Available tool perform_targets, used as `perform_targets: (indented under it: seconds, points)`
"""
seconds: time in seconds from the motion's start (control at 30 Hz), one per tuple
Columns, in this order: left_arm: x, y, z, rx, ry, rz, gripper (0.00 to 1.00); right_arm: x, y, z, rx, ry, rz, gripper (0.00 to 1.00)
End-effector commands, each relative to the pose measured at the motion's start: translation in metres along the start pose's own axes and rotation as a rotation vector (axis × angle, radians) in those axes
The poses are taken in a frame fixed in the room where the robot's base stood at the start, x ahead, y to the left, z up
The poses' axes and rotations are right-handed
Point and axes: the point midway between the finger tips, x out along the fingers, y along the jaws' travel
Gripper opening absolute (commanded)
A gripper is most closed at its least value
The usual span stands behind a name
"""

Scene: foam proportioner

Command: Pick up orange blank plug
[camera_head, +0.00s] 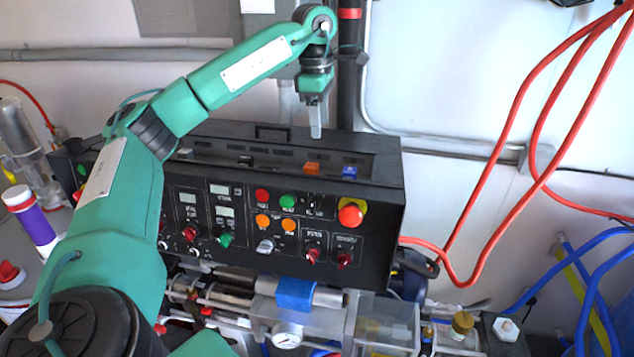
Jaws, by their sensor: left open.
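The orange blank plug (311,168) is a small orange block in the recessed top of the black control box (385,225). A blue plug (349,172) sits just to its right in the same recess. My left gripper (315,130) points down above the back of the box, over the orange plug in the picture. It is open and apart from the plug, with nothing seen between its fingers. The fingers overlap in this view, so the gap hardly shows. My right gripper is not in view.
The box front carries buttons, knobs and a red emergency stop (350,214). A black handle (272,132) stands at the box's back edge. A dark vertical pipe (349,80) rises close to the gripper's right. Red hoses (522,110) hang at the right.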

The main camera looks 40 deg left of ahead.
Motion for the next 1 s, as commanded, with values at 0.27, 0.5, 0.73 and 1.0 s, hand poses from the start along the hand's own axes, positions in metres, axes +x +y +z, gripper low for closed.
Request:
perform_targets:
  seconds: [0.27, 0.5, 0.73, 1.0]
  points:
    - [0.004, 0.000, -0.029, -0.032, 0.067, -0.003, 0.55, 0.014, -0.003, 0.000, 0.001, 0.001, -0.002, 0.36]
    - [0.032, 0.000, -0.029, -0.031, 0.065, -0.004, 0.55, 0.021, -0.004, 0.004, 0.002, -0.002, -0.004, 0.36]
    - [0.057, 0.000, -0.031, -0.031, 0.064, -0.003, 0.55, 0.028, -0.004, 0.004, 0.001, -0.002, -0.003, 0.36]
    - [0.077, 0.000, -0.032, -0.031, 0.063, -0.001, 0.55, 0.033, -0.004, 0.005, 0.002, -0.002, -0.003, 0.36]
